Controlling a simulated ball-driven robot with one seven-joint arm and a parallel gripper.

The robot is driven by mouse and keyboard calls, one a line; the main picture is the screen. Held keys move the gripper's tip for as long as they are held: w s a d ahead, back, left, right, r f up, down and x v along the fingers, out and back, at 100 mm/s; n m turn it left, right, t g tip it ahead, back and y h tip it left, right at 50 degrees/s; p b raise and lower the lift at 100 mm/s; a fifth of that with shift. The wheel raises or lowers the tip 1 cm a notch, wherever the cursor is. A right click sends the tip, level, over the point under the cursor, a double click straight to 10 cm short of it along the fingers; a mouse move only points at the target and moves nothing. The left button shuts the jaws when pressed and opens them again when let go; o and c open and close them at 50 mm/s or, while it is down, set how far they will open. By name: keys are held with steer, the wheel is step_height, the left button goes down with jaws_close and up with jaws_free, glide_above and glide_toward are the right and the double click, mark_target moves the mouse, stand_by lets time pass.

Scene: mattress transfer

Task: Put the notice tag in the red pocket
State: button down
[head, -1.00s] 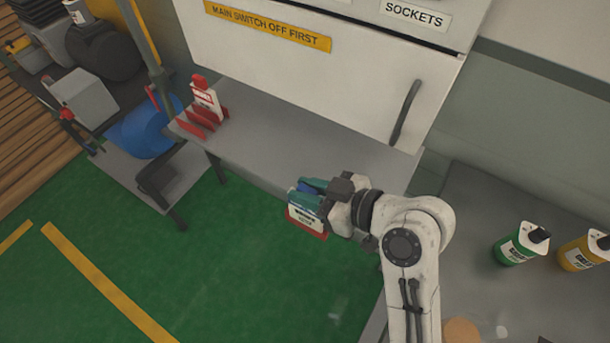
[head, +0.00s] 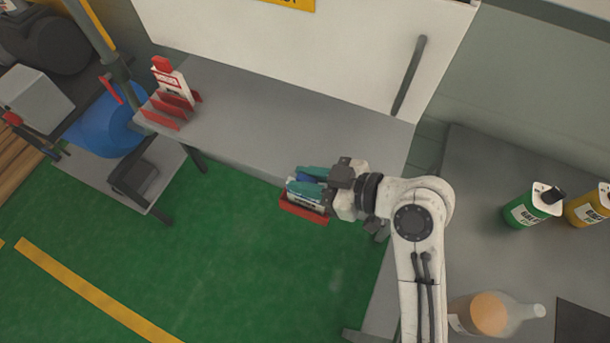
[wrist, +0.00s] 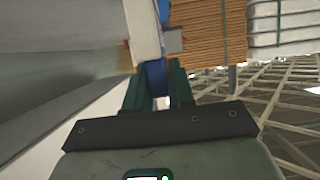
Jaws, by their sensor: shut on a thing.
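The notice tag (head: 303,194) is a white card with dark print and a blue grip part (head: 306,179). My gripper (head: 312,181) has teal fingers and is shut on the blue part, which also shows between the fingers in the wrist view (wrist: 154,78). A red pocket (head: 303,209) shows at the card's lower edge, by the grey bench's front side. The card's lower part is hidden behind the red front; how deep it sits I cannot tell.
A red holder (head: 163,115) with a red-topped white tag (head: 170,84) stands on the bench (head: 240,128) at left. A white cabinet with a dark handle (head: 409,76) rises behind. Green (head: 532,206) and yellow (head: 590,207) bottles stand at right.

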steer(key=c, duration=1)
jaws_free()
steer(key=shift+f, duration=0.1)
steer(key=shift+d+r, duration=0.1)
steer(key=shift+r, duration=0.1)
steer(key=b+v, duration=0.1)
steer(key=v, duration=1.1)
steer(key=shift+f, duration=0.1)
